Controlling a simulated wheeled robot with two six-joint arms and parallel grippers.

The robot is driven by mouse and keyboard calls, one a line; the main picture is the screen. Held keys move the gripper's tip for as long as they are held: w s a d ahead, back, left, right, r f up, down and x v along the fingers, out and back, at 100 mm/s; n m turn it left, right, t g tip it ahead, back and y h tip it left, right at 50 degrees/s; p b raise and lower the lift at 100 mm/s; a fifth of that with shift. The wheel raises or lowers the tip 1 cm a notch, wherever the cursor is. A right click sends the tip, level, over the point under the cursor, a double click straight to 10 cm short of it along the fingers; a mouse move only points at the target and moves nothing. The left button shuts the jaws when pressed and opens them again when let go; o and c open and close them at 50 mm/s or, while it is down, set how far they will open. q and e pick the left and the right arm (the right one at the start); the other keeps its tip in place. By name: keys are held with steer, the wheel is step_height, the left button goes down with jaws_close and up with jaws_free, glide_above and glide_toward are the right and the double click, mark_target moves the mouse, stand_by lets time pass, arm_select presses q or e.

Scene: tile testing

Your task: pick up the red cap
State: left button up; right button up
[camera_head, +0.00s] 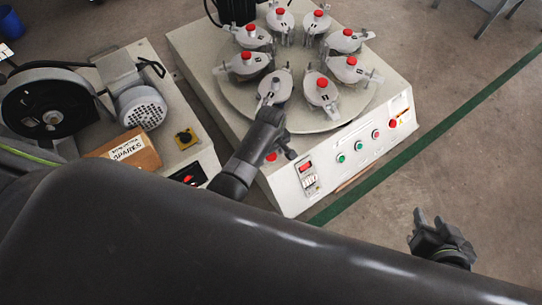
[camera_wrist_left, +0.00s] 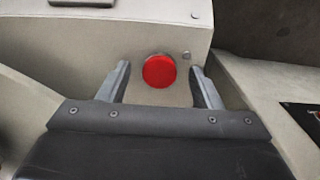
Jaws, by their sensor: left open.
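A round red cap (camera_wrist_left: 159,71) shows in the left wrist view on a pale machine surface, between and slightly beyond the two fingertips of my left gripper (camera_wrist_left: 162,72). The fingers are open, one on each side, with a gap to the cap.
The tile testing machine (camera_head: 377,161) carries a round turntable (camera_head: 312,116) with several red-topped holders. Its front panel has green and red buttons. A grinder (camera_head: 52,105) and wooden box (camera_head: 137,158) stand left. Floor (camera_head: 470,135) is clear at right.

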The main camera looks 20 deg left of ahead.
arm_select(q)
steer(key=c, duration=1)
steer(key=shift+c, duration=0.2)
